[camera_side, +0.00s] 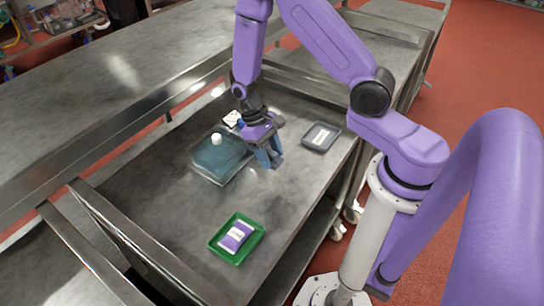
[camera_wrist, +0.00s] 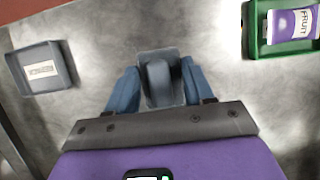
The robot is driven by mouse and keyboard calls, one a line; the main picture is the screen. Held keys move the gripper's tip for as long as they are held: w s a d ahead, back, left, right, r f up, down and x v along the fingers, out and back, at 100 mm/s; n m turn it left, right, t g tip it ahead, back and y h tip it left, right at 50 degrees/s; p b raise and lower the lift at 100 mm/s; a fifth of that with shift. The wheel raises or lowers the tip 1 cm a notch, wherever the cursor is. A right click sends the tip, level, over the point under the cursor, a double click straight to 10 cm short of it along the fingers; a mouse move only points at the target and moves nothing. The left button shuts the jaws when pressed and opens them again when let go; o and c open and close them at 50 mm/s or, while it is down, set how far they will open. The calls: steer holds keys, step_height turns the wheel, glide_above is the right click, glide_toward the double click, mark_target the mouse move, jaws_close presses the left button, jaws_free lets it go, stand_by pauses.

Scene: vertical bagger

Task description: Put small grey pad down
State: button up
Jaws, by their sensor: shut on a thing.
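My gripper (camera_wrist: 158,88) has its two blue fingers on either side of the small grey pad (camera_wrist: 158,66), shut on it. The pad shows a flat grey plate with a darker raised piece in its middle. In the side view my gripper (camera_side: 270,158) is low over the steel table, to the right of a clear teal box. There the pad cannot be told apart from the fingers. I cannot tell whether the pad touches the table.
A grey tray (camera_side: 321,137) with a label lies to the right; it also shows in the wrist view (camera_wrist: 60,82). A green tray (camera_side: 217,244) holds a purple-and-white packet (camera_side: 236,236). The teal box (camera_side: 205,163) has a white cap (camera_side: 216,138). Bare steel lies between the trays.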

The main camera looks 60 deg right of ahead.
steer(key=w+d+r+n+t+h, duration=0.2)
steer(key=d+r+n, duration=0.1)
steer(key=d+n, duration=0.65)
steer(key=w+d+r+n+t+h, duration=0.2)
steer(key=w+d+n+t+h, duration=0.1)
steer(key=d+n, duration=0.65)
steer(key=shift+m, duration=0.5)
steer(key=w+d+f, duration=0.2)
steer(key=w+f, duration=0.1)
steer(key=w, duration=0.1)
steer(key=w+d+f, duration=0.3)
steer(key=w, duration=0.1)
steer(key=w+d+f, duration=0.2)
steer(key=w+f, duration=0.1)
steer(key=shift+w+d+f, duration=0.1)
steer(key=shift+w+d, duration=0.1)
steer(key=shift+w, duration=0.2)
steer(key=shift+w+d+f, duration=0.1)
steer(key=shift+w+f, duration=0.05)
steer(key=shift+f, duration=1.65)
steer(key=shift+f, duration=0.1)
